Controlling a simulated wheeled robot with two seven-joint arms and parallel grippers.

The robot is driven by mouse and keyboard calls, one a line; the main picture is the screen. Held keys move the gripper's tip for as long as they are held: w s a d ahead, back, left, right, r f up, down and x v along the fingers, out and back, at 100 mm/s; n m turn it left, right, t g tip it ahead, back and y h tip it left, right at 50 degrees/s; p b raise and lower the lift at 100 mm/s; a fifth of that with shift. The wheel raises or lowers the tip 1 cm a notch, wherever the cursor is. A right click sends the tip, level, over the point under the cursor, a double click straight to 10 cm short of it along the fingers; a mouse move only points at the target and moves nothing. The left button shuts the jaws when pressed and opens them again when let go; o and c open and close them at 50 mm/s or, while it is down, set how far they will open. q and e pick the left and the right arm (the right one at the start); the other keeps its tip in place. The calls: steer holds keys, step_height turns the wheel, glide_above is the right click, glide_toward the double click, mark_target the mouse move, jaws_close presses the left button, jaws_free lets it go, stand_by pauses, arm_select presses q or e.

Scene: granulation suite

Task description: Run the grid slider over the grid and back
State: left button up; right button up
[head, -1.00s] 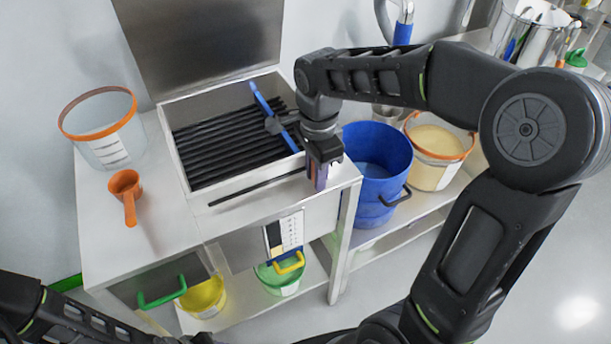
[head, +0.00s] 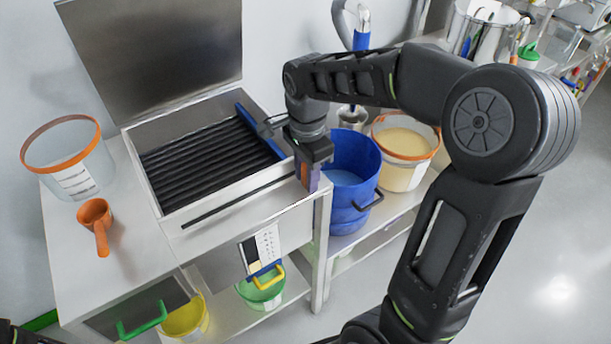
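The grid (head: 195,163) is a set of dark parallel bars in an open-topped metal box on the bench. The grid slider (head: 262,135) is a blue bar lying across the grid, now along its right side. My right gripper (head: 309,178) points down at the front right of the box, near the right end of the front slot. Its fingers look close together around a small purple part at the slider's front end, which they partly hide. My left gripper is out of view; only a bit of my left arm shows at the bottom left.
A raised metal lid (head: 150,45) stands behind the box. A clear orange-rimmed tub (head: 75,170) and an orange scoop (head: 97,225) stand left of it. A blue bucket (head: 345,210) and a tub of pale powder (head: 405,150) stand to the right.

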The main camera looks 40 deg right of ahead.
steer(key=o, duration=0.3)
steer(key=shift+s, duration=0.1)
steer(key=shift+o, duration=0.2)
step_height(320, 180, up, 8)
steer(key=shift+f, duration=0.1)
stand_by(0.7)
